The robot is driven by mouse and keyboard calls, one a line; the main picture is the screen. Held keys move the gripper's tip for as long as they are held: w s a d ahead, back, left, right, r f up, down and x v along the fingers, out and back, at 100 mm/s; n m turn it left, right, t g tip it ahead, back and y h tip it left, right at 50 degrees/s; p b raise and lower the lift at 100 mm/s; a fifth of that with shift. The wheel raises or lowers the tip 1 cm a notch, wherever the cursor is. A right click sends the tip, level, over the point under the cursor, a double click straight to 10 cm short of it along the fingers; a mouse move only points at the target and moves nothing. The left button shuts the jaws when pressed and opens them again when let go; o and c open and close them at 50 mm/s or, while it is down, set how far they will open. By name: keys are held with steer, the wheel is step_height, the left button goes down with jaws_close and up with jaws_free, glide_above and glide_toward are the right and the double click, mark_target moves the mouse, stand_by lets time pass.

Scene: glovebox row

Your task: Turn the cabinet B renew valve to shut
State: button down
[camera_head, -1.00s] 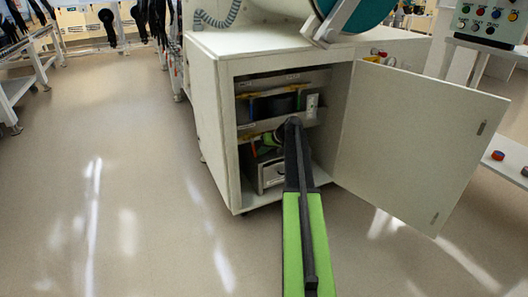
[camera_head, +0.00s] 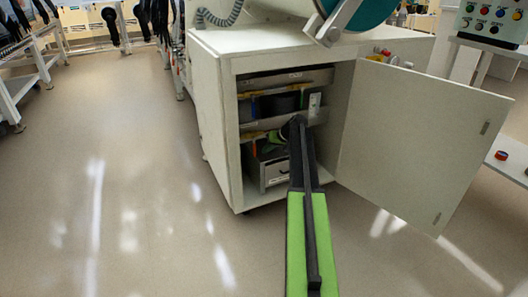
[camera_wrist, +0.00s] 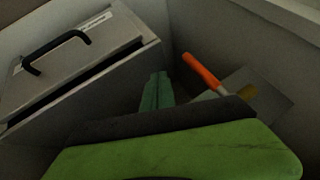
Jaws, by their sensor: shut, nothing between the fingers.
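A cabinet (camera_head: 218,130) stands open in the head view, and my arm reaches into its lower compartment. My gripper (camera_wrist: 157,80) shows in the wrist view as narrow green fingers, closed and with nothing between them. To their right, apart from them in the picture, is an orange handle (camera_wrist: 201,70) with a pale neck, beside a grey plate (camera_wrist: 258,97) with a brass-coloured part. It may be the valve lever; I see no label, and my green and black gripper body hides its lower surroundings. In the head view, my arm partly hides the gripper.
A grey metal drawer box (camera_wrist: 75,65) with a black handle is left of my fingers in the wrist view. The cabinet door (camera_head: 425,140) is swung open to the right. A shelf (camera_head: 270,124) lies above my gripper. The floor (camera_head: 120,220) at left is clear.

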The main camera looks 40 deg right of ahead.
steer(key=s+d, duration=0.7)
steer(key=d, duration=0.1)
steer(key=shift+s+d, duration=0.25)
steer(key=shift+d, duration=0.1)
